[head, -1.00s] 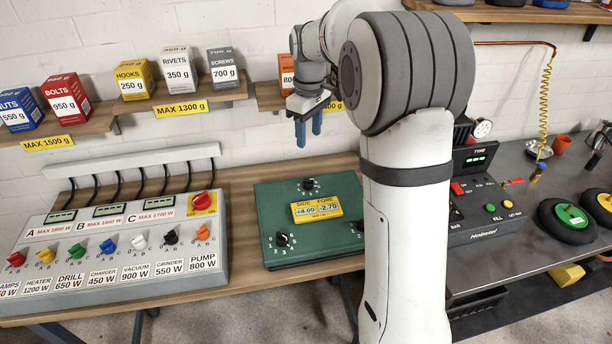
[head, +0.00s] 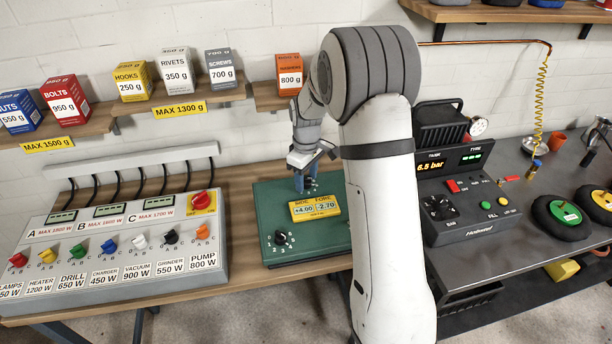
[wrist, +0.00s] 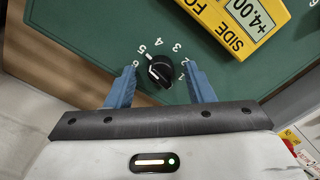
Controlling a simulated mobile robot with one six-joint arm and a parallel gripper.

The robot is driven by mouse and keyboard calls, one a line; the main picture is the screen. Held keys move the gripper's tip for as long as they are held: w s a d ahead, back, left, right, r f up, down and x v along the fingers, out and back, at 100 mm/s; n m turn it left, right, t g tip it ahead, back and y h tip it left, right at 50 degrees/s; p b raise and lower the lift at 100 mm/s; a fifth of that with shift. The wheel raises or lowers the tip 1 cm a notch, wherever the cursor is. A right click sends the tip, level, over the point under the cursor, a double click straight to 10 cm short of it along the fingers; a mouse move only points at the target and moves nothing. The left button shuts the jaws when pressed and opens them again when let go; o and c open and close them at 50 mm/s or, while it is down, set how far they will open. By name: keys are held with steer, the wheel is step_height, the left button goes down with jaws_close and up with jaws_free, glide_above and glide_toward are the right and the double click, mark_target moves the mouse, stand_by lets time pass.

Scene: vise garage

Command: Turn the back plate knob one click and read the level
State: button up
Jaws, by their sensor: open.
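My gripper (head: 305,186) points down at the back of the green plate (head: 262,212), with its blue fingers open. In the wrist view the black back knob (wrist: 160,70) shows between the two fingertips, with a gap on each side. White numbers run around this knob; 1, 3, 4, 5 and 6 can be made out. The yellow level (head: 315,208) on the plate reads SIDE +4.00 and FORE -2.70. A second black knob (head: 281,238) sits at the plate's front left.
A grey switch panel (head: 130,250) with coloured knobs stands left of the plate. Shelves with labelled boxes (head: 176,72) hang above. A tyre inflator (head: 470,210) stands to the right. My arm covers the plate's right side.

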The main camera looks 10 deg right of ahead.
steer(key=c, duration=1)
steer(key=shift+f+m, duration=0.1)
steer(key=shift+m, duration=0.2)
steer(key=m+b, duration=0.1)
steer(key=m, duration=0.1)
steer(key=shift+m, duration=0.4)
steer(key=shift+m+b, duration=0.65)
steer(key=shift+m, duration=1.45)
steer(key=o, duration=1)
